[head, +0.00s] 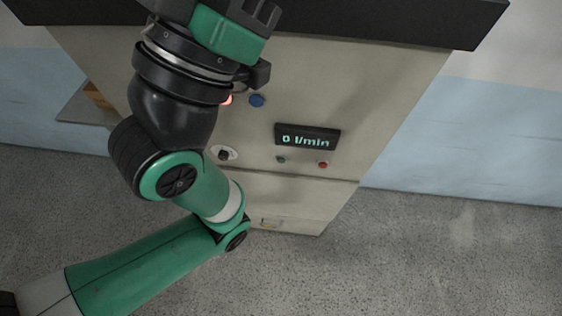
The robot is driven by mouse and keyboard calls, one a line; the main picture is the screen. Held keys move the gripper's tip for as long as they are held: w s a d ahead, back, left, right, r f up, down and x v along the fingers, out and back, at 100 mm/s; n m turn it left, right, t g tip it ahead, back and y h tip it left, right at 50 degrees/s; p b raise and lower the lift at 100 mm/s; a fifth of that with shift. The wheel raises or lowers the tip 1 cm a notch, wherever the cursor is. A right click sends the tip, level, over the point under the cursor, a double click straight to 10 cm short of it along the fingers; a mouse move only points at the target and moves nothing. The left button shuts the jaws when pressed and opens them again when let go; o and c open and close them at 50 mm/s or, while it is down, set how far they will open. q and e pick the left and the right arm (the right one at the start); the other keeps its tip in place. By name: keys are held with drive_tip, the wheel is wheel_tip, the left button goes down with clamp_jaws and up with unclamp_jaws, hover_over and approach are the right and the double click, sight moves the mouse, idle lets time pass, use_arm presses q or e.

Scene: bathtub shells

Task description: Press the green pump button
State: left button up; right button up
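The green pump button (281,159) is a small dark green round button on the front of a beige cabinet (390,95). It sits just below the left part of a black display (307,137) that reads 0 l/min. My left arm comes in from the lower left and bends up across the cabinet's left side. The hand of my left gripper (240,22) is at the top edge, above and left of the green button and apart from it in the picture. Its fingertips cannot be made out. My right gripper is not in view.
A red button (323,165) is right of the green one. A dark knob (224,153), a blue button (257,101) and a glowing red light (227,100) lie near my arm. A dark slab (420,22) overhangs the top. Grey floor (440,260) lies clear at the right.

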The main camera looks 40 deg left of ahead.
use_arm(q)
clamp_jaws()
idle(1.4)
